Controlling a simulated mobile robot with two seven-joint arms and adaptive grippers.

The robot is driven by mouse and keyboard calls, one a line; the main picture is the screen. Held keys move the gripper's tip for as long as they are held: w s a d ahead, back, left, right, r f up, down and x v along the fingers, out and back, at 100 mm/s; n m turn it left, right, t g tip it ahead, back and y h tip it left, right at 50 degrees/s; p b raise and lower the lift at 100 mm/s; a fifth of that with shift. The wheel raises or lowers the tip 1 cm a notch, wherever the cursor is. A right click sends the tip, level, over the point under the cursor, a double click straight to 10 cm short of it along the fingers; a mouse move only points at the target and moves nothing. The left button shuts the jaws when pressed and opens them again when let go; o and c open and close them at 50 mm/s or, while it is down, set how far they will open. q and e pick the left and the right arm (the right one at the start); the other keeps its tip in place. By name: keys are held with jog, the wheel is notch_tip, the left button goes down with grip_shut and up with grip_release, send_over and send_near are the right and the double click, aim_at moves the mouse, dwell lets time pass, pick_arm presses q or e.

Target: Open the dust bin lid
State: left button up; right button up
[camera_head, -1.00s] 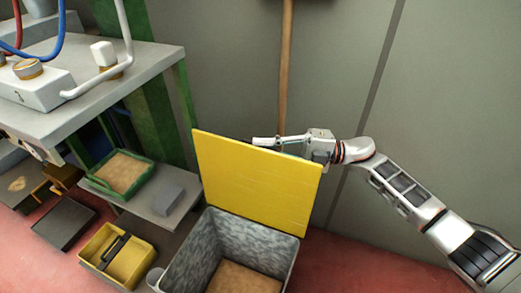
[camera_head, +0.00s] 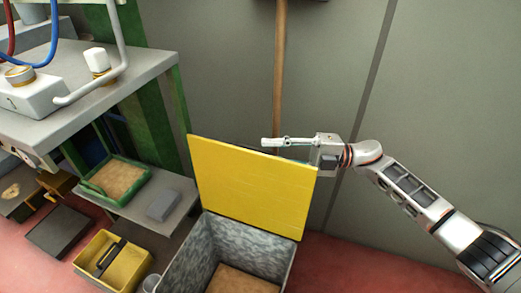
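The dust bin (camera_head: 188,262) is a grey mottled box at the bottom centre, with brown material on its floor. Its yellow lid (camera_head: 248,188) stands raised, nearly upright, along the bin's far side, and the bin's mouth is uncovered. My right gripper (camera_head: 270,143) is at the lid's top edge, reaching in from the right and pointing left. Its lower part is hidden behind the lid, so I cannot tell whether its fingers are open or shut, or whether they touch the lid. My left gripper is not in view.
A grey bench (camera_head: 110,95) with a green frame stands at the left. Below it are a green-rimmed tray (camera_head: 90,188) on a shelf and a yellow box (camera_head: 122,272) on the red floor. A wooden pole (camera_head: 279,70) stands by the grey wall behind the lid.

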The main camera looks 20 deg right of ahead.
jog(key=r+v, duration=0.1)
jog(key=v, duration=0.7)
jog(key=shift+d+f, duration=0.35)
jog(key=shift+f, duration=0.1)
